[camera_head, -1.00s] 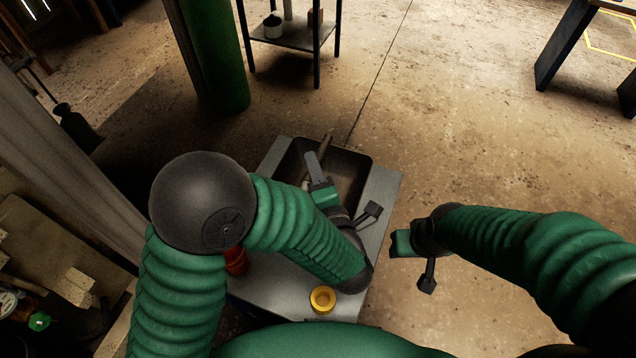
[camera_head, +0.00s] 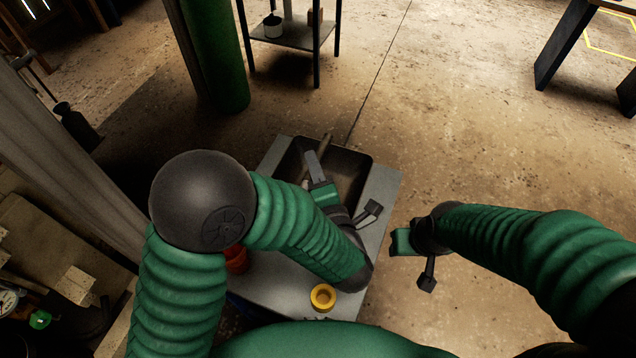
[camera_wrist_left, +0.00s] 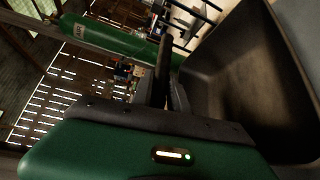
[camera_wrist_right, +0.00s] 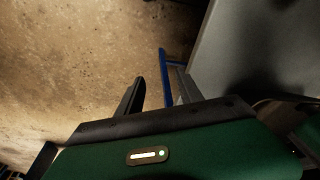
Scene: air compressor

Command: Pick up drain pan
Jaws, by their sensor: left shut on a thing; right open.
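The drain pan (camera_head: 350,165) is a dark rectangular tub at the far end of the grey cart top (camera_head: 385,185). My left gripper (camera_head: 317,165) reaches over it and hides part of its inside. In the left wrist view the pan (camera_wrist_left: 225,75) fills the right side, and the left fingers (camera_wrist_left: 165,75) are at its wall. The left gripper is shut on the pan, but the exact contact is hard to see. My right gripper (camera_head: 398,242) is open and empty, to the right of the cart; its fingers (camera_wrist_right: 155,90) show in its wrist view.
A yellow ring-shaped cap (camera_head: 322,297) and a red object (camera_head: 236,260) are on the cart's near part. The floor (camera_head: 480,140) to the right is clear.

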